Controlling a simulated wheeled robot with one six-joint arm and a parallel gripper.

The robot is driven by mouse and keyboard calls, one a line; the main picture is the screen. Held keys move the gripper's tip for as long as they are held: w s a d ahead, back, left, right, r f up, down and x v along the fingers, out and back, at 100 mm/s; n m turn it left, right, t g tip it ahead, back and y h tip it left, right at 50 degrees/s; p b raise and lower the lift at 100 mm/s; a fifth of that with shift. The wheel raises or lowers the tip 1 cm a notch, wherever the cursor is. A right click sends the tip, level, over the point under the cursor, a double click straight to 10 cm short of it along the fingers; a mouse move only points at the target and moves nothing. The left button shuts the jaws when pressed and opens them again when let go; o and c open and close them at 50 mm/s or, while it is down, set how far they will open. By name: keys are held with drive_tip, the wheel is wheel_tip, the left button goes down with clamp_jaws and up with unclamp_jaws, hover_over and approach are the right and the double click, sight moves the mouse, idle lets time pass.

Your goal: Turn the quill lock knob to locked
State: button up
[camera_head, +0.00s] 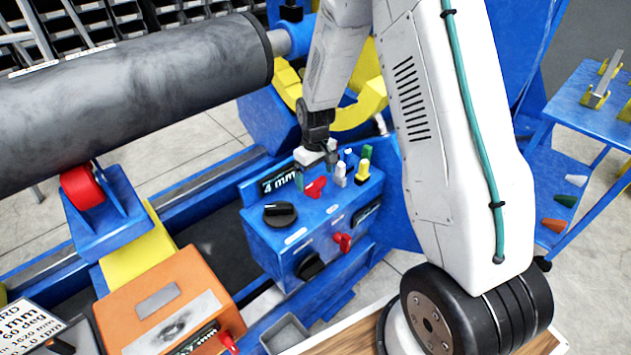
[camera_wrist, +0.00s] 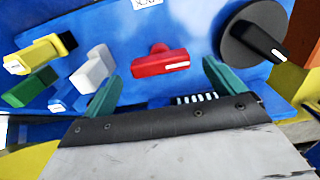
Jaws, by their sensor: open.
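A red lever-like knob (camera_head: 316,187) sits on the top face of the blue control box (camera_head: 262,236). In the wrist view the red knob (camera_wrist: 160,62) lies crosswise, just ahead of the gap between my fingertips. I cannot read a label naming the quill lock knob. My gripper (camera_head: 315,170) is open over the box, with green fingers spread and nothing between them; it also shows in the wrist view (camera_wrist: 165,78). A round black knob (camera_head: 280,214) with a white pointer mark sits beside the red one; in the wrist view the black knob (camera_wrist: 253,45) is at upper right.
White (camera_head: 340,174), yellow (camera_head: 364,170) and green levers stand close to the red knob. Another red knob (camera_head: 342,242) and a black knob (camera_head: 310,266) are on the box's front. A large grey cylinder (camera_head: 130,95) lies left. An orange box (camera_head: 165,305) stands lower left.

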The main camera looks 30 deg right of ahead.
sight(315, 182)
drive_tip(key=shift+f, duration=1.55)
drive_tip(key=c, duration=1)
